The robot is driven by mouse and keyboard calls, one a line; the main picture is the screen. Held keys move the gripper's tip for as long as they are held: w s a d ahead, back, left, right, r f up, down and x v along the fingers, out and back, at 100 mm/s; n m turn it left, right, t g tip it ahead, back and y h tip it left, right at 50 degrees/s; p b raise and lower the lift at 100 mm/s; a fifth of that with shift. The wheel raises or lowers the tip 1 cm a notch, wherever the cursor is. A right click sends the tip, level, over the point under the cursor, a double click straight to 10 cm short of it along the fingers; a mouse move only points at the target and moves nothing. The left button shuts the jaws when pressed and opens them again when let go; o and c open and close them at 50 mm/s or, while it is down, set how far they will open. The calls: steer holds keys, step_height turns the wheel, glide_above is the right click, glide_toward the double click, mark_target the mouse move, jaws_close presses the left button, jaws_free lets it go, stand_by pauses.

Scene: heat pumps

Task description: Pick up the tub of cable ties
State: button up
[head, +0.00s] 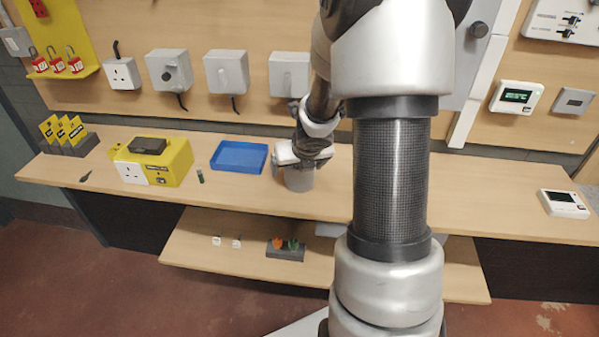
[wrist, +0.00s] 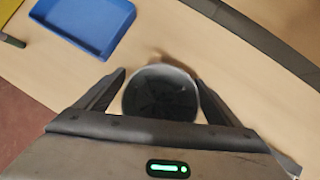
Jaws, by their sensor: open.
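The tub of cable ties (head: 299,181) is a grey round tub standing on the upper bench, right of the blue tray. In the wrist view the tub (wrist: 160,94) shows from above as a round, dark-mouthed opening; its contents are too dark to make out. My gripper (wrist: 160,85) is open, with one finger on each side of the tub. A small gap seems to show at the left finger; the right finger is very close to the rim, and I cannot tell whether it touches. In the head view my gripper (head: 303,160) covers the tub's top.
A blue tray (head: 239,157) lies left of the tub, with a small dark green cylinder (head: 200,176) and a yellow box (head: 152,163) farther left. A white thermostat (head: 564,203) lies at the bench's far right. A lower shelf (head: 215,260) holds small items.

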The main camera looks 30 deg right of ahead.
steer(key=c, duration=1.2)
steer(key=shift+r, duration=0.15)
